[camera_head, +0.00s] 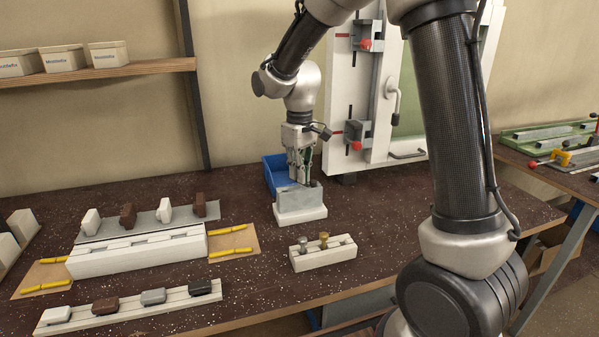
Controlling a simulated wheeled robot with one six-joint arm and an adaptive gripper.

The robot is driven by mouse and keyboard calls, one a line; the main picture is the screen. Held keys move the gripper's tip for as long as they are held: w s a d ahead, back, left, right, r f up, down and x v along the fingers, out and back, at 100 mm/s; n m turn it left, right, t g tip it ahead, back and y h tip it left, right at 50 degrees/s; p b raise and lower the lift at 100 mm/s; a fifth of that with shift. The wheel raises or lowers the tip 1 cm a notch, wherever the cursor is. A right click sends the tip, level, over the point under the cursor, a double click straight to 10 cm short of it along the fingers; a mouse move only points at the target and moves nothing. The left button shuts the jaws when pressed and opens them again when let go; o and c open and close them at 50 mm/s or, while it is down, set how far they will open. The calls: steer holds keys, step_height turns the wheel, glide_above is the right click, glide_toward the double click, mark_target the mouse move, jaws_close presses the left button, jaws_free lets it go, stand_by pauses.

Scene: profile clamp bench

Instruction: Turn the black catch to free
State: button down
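My gripper (303,178) points down at a grey block on a white base (301,213) near the middle of the table. Its fingertips are at or just behind the top of the grey block (298,199); I cannot tell whether they touch it. The finger gap is too small to judge. A small dark part (315,184) shows at the block's upper right, partly mixed with the fingers; I cannot tell whether it is a catch. A black piece (200,287) sits at the right end of the white front rail (130,307), apart from my gripper.
A blue bin (270,173) stands just behind the grey block. A white block with two knobs (322,258) is in front of it. A long white fixture (137,254) lies left. A white panel with red-knobbed clamps (341,90) stands behind. Speckled table (255,285) is bare at front.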

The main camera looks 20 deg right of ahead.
steer(key=m, duration=0.5)
steer(key=shift+m, duration=0.3)
stand_by(0.4)
steer(key=c, duration=1.7)
jaws_free()
step_height(320, 180, up, 12)
steer(key=shift+r, duration=0.1)
